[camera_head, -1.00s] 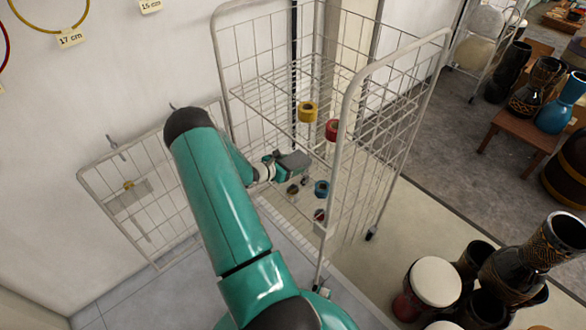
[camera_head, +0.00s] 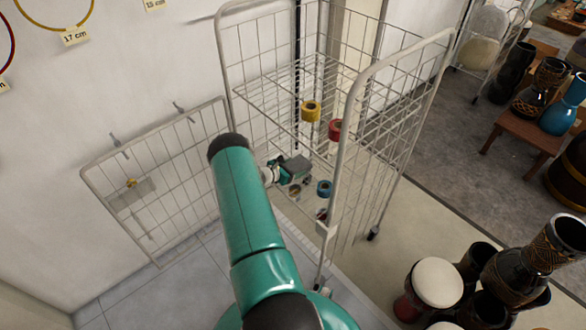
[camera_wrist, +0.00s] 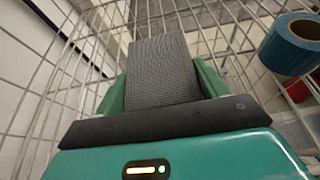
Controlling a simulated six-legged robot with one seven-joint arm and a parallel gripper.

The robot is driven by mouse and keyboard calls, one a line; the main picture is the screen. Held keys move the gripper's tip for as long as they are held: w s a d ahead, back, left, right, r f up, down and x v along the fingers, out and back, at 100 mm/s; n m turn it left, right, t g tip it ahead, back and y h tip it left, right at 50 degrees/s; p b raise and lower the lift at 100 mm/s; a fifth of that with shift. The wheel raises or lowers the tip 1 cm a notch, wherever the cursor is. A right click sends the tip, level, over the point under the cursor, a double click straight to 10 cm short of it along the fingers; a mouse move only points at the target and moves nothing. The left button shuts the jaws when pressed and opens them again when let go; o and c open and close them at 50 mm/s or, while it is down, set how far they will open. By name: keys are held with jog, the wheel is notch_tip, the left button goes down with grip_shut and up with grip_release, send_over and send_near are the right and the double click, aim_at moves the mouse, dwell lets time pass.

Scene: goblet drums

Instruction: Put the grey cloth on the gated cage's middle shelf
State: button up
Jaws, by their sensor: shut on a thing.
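The gated cage (camera_head: 343,110) is a pale wire roll cage by the wall. Its gate (camera_head: 150,180) stands swung open to the left. My gripper (camera_head: 288,172) is inside the cage's open side, below the upper wire shelf (camera_head: 275,88). It is shut on the grey cloth (camera_wrist: 160,65), a folded, finely woven block between the green fingers in the wrist view. In the head view the cloth (camera_head: 297,164) is small and partly merged with the gripper. I cannot tell whether it touches a shelf. My arm hides the cage's lower left part.
A yellow roll (camera_head: 311,111), a red roll (camera_head: 335,129) and a blue roll (camera_head: 324,188) are at the cage; the blue roll also shows close right of the cloth in the wrist view (camera_wrist: 292,43). Drums (camera_head: 437,283) stand at lower right.

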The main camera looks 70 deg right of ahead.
jog(key=o, duration=1)
jog(key=shift+f, duration=0.1)
jog(key=shift+c, duration=0.2)
jog(key=shift+w+a+r, duration=0.15)
jog(key=shift+r, duration=0.1)
jog(key=v, duration=1.1)
jog(key=shift+a, duration=0.25)
jog(key=shift+w, duration=0.1)
